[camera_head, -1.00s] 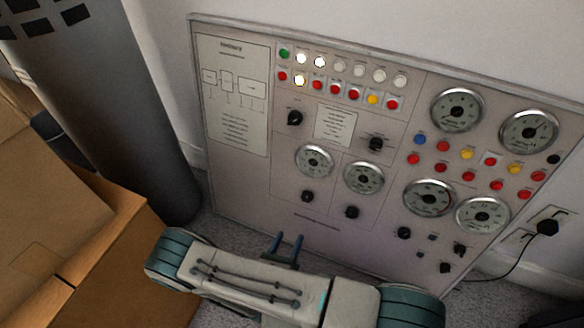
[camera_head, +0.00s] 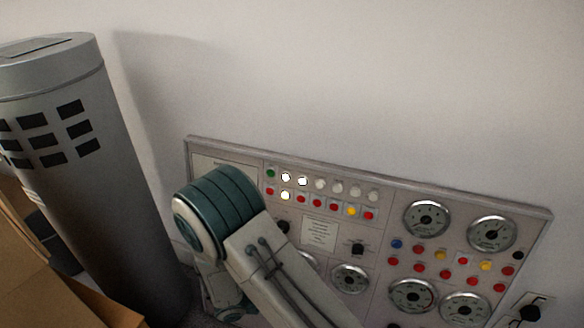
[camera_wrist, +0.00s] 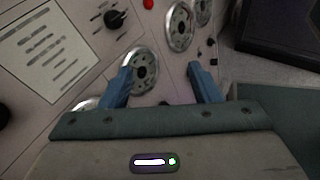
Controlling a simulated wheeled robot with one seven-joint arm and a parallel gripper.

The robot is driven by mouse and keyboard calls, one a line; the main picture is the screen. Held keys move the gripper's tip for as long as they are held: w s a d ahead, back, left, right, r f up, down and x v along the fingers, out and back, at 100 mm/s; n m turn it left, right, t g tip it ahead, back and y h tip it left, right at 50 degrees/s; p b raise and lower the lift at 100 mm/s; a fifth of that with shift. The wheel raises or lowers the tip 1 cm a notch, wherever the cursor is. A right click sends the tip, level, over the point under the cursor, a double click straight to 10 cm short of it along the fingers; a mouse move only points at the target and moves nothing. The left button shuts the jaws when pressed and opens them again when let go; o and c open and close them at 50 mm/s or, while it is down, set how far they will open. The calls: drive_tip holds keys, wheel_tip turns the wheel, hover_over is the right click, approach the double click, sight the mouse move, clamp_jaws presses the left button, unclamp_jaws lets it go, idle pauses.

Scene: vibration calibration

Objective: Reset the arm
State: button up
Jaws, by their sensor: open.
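My gripper shows in the wrist view (camera_wrist: 160,88), with its two blue fingers spread apart and nothing between them. It faces the control panel (camera_wrist: 98,20); a round gauge (camera_wrist: 140,72) shows behind the left finger. In the head view my arm stands in front of the left and lower middle of the panel (camera_head: 225,160) and hides part of it. My gripper itself cannot be seen in the head view. The panel carries rows of buttons, several of them lit white or yellow, dark knobs and round dials (camera_head: 427,218).
A tall grey cylinder (camera_head: 110,200) with dark square openings stands at the left. Open cardboard boxes (camera_head: 35,290) sit at the lower left. A black plug (camera_head: 530,312) is in a wall socket at the lower right. The wall above the panel is bare.

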drive_tip(key=s+d+r+m+y+p, duration=0.3)
drive_tip(key=r+m+p, duration=0.3)
drive_tip(key=r, duration=0.8)
drive_tip(key=s+d+r+m+g+y+p, duration=0.1)
drive_tip(key=s+d+r+m+y+p, duration=0.2)
drive_tip(key=r, duration=1.1)
drive_tip(key=s+d+r+m+y+p, duration=0.3)
drive_tip(key=r+m+y+p, duration=0.4)
drive_tip(key=r, duration=0.7)
drive_tip(key=d+m+p, duration=0.1)
drive_tip(key=m+p, duration=0.1)
drive_tip(key=m, duration=0.2)
drive_tip(key=shift+r+m+g+y, duration=0.3)
drive_tip(key=shift+g+y, duration=0.1)
